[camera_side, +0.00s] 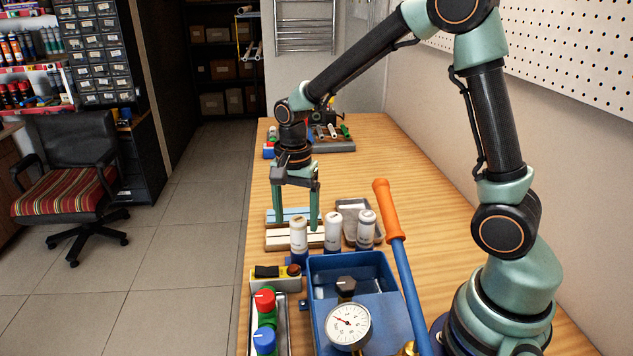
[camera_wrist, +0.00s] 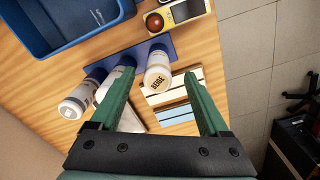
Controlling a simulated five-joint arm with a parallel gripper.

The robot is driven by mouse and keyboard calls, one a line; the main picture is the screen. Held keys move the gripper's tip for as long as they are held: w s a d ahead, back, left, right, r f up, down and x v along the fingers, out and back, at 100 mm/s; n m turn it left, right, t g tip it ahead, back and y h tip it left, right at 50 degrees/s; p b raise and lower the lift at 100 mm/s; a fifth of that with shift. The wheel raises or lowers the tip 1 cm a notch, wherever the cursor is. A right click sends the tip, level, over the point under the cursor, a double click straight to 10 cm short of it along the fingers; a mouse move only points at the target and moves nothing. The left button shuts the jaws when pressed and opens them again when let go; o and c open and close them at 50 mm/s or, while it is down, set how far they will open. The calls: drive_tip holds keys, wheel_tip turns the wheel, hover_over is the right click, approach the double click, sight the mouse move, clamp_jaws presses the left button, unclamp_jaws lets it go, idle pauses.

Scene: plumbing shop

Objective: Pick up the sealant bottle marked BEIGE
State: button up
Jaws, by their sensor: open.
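The bottle marked BEIGE (camera_wrist: 158,66) is the rightmost of three white bottles in the wrist view, its black lettering facing the camera. By the layout it is the leftmost bottle (camera_side: 298,234) in the side view, upright, its print too small to read there. My gripper (camera_side: 296,226) is open and empty, pointing down just behind that bottle. In the wrist view the bottle shows between my fingertips (camera_wrist: 160,76), with no clear contact. The middle bottle (camera_side: 333,231) is partly hidden by one finger in the wrist view. The third bottle (camera_side: 366,229) stands at the right.
The bottles stand at a blue base (camera_wrist: 140,51). A blue tray (camera_side: 379,259) lies in front of them, with an orange-handled tool (camera_side: 391,218) rising beside it. White and blue strips (camera_side: 282,237) lie under my gripper. A grey tray (camera_side: 349,206) sits behind the bottles.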

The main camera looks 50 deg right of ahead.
sight(299, 235)
drive_tip(key=shift+d+f, duration=0.2)
drive_tip(key=shift+f, duration=2.55)
clamp_jaws()
